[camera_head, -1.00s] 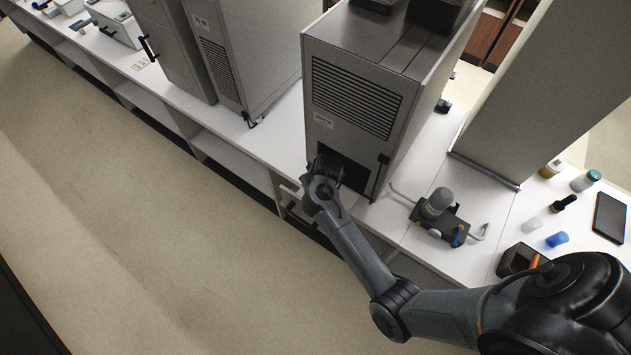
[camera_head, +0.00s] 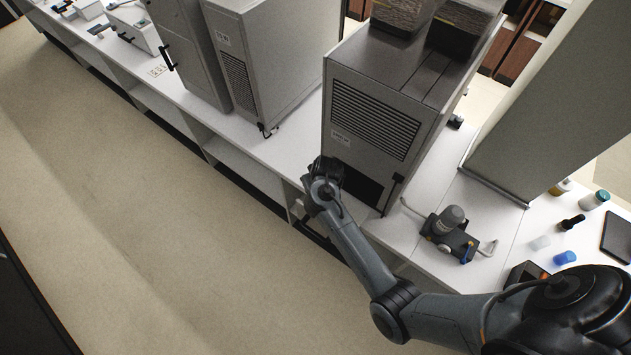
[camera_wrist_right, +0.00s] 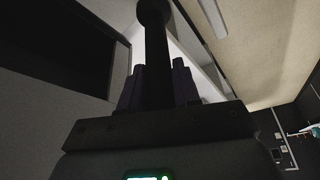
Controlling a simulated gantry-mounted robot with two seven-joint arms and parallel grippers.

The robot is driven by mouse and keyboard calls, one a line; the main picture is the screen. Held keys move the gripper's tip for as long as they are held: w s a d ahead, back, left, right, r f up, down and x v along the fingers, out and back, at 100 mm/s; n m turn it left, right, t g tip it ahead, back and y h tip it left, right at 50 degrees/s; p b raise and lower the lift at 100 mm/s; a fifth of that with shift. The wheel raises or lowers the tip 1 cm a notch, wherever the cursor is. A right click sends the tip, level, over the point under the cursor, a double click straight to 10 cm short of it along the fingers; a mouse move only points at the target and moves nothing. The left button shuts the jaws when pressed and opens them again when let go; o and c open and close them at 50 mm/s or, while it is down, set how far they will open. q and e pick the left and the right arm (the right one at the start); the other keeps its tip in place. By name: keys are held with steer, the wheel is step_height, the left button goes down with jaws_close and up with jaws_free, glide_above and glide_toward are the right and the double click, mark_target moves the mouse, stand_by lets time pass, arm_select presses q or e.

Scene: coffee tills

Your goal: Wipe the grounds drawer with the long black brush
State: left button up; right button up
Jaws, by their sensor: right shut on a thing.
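My right gripper (camera_head: 326,170) is at the lower front of a grey coffee machine (camera_head: 385,95), by the left edge of its dark opening (camera_head: 365,187). In the right wrist view the opening (camera_wrist_right: 60,40) is a dark area at the upper left. The gripper's two dark fingers (camera_wrist_right: 157,88) are shut on the long black brush (camera_wrist_right: 156,50), whose rounded end points away at the top. I cannot tell whether the brush touches the machine. The grounds drawer cannot be made out inside the dark opening. My left gripper is not in view.
Right of the machine, a dark stand with a grey-topped tool (camera_head: 450,222) is on the white counter (camera_head: 520,228). Small bottles, a blue cup (camera_head: 564,258) and a dark tablet (camera_head: 617,238) lie farther right. Tall grey cabinets (camera_head: 240,65) stand left. The floor in front is clear.

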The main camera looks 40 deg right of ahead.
step_height(320, 180, up, 2)
steer(key=shift+r+p, duration=0.25)
steer(key=shift+p, duration=0.7)
steer(key=shift+r, duration=0.95)
